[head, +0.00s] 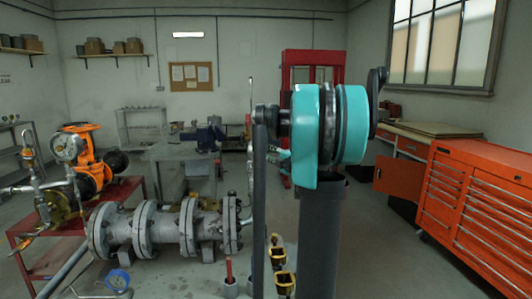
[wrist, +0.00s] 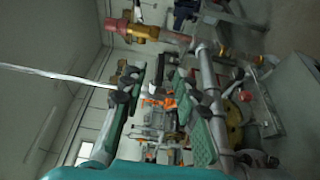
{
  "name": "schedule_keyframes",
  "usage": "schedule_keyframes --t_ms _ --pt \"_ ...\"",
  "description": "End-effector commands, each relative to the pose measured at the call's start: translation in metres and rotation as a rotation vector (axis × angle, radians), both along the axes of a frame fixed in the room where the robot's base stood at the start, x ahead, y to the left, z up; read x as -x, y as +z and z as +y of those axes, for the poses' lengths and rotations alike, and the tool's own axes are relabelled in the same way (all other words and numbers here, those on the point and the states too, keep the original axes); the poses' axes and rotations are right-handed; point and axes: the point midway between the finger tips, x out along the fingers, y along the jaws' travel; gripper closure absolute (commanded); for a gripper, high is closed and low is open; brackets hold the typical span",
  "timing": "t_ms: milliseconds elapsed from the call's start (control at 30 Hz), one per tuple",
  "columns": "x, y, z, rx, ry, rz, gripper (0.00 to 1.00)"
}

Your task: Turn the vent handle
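My gripper (wrist: 159,74) shows in the wrist view with its two green-padded fingers spread apart and nothing held between them. Beyond the gap is a small orange thing (wrist: 158,102), well away from the fingers. In the head view the gripper cannot be made out; my teal and black arm fills the middle. A grey flanged pipe (head: 165,228) runs across the lower left, with metal fittings and gauges to its left. I cannot tell which part is the vent handle; my arm may hide it. A red and yellow fitting (wrist: 135,28) shows at the top of the wrist view.
An orange machine (head: 88,158) stands on a red table (head: 25,234) at the left. An orange tool cabinet (head: 475,205) stands at the right. Yellow fittings (head: 283,281) are near the arm's foot. Floor between cabinet and arm is clear.

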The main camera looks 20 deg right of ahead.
Motion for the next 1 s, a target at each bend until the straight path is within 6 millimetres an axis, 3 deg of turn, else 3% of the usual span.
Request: schedule_keyframes --t_ms 100,300,667,900,1000 --pt "-0.020 0.000 0.004 0.000 0.002 0.000 0.70" --pt "-0.039 0.000 0.007 0.000 0.000 0.000 0.70" --pt "-0.043 0.000 0.008 0.000 0.000 0.000 0.70" --pt "-0.043 0.000 0.008 0.000 0.000 0.000 0.98" --pt "-0.043 0.000 0.008 0.000 -0.001 0.000 1.00"
